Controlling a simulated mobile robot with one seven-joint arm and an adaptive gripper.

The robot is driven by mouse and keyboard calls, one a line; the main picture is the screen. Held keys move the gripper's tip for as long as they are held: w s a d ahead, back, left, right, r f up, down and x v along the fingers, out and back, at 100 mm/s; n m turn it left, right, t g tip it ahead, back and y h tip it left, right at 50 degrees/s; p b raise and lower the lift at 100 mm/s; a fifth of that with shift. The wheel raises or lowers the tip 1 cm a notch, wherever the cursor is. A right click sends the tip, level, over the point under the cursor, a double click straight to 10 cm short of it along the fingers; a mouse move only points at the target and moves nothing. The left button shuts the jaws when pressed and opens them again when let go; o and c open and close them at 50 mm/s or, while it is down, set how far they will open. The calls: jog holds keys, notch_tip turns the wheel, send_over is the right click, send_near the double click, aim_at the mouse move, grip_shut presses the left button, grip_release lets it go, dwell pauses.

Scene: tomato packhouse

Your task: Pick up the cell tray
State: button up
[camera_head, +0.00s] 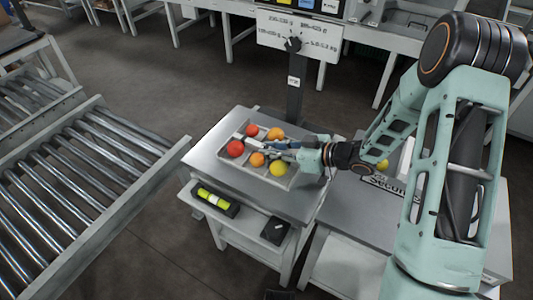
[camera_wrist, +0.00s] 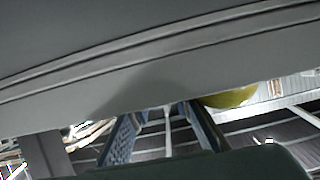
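The grey cell tray (camera_head: 224,160) lies on a small metal table in the head view. It holds several red, orange and yellow tomatoes, such as a red one (camera_head: 235,148) and a yellow one (camera_head: 278,167). My gripper (camera_head: 272,144) reaches in from the right, over the tray, and hides part of its inside. In the wrist view my gripper (camera_wrist: 162,135) shows two blue fingers apart, with a thin pale strip seen between them. A yellow-green tomato (camera_wrist: 232,97) is beside the right finger. I cannot tell whether the fingers touch the tray.
The metal table (camera_head: 205,158) has a lower shelf with a yellow-green level-like item (camera_head: 213,199) and a dark box (camera_head: 275,231). A post with a sign (camera_head: 299,35) stands behind it. A roller conveyor (camera_head: 80,190) is at left. Another table with a yellow tomato (camera_head: 383,165) is at right.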

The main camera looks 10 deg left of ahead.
jog(key=shift+c, duration=0.7)
grip_shut()
jog(key=shift+r, duration=0.15)
